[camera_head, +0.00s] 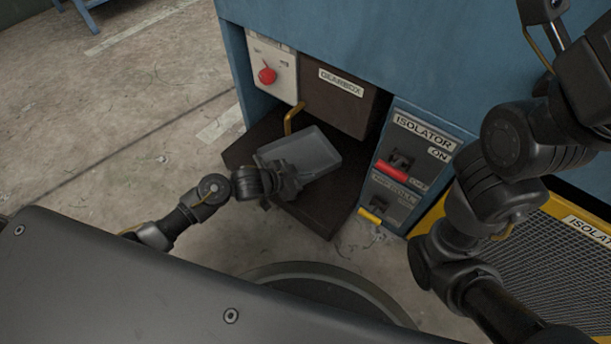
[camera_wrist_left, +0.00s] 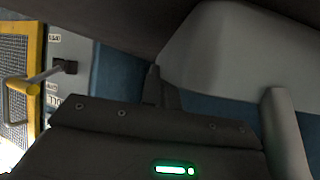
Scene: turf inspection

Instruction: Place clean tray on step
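The clean tray (camera_head: 311,149) is a shallow grey rectangular pan over the dark brown step (camera_head: 325,207), below the gearbox housing. My left gripper (camera_head: 287,184) is at the tray's near edge, with its fingers closed at the rim. In the left wrist view, a pale grey surface, probably the tray (camera_wrist_left: 235,50), lies beyond a dark finger (camera_wrist_left: 156,88). I cannot tell whether the tray's underside touches the step. My right arm is at the right of the head view, and its gripper is out of frame.
A blue machine holds a brown gearbox box (camera_head: 337,92), a white panel with a red knob (camera_head: 267,76) and an isolator panel (camera_head: 415,160). A yellow-framed mesh guard (camera_head: 540,255) is at right. Concrete floor lies open at left.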

